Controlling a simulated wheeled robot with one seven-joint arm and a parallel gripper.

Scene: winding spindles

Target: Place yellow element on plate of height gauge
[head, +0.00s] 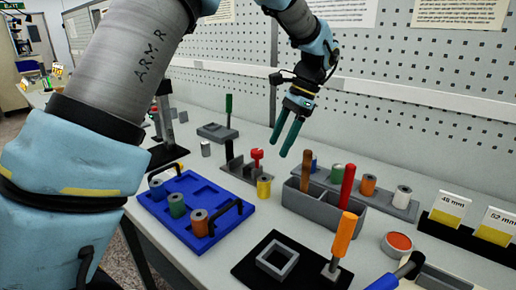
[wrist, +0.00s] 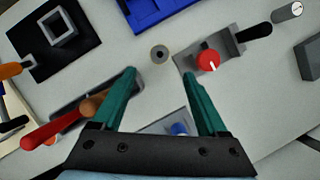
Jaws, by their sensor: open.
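The yellow element (head: 264,187) is a short upright cylinder on the table, beside a grey fixture with a red knob (head: 257,158). In the wrist view its round top with a centre hole (wrist: 160,53) looks grey and lies just beyond my fingertips, between their lines. My gripper (head: 279,148) has two green fingers, open and empty, above and behind the element; it also shows in the wrist view (wrist: 159,76). A dark upright stand (head: 165,122) at the back left may be the height gauge; I cannot tell its plate clearly.
A blue tray (head: 228,227) with several cylinders is at the front left. A grey bin (head: 322,207) with upright handled tools stands right of the element. A grey rack (head: 378,203) lies behind it. A black mat (head: 249,275) with a square frame is in front.

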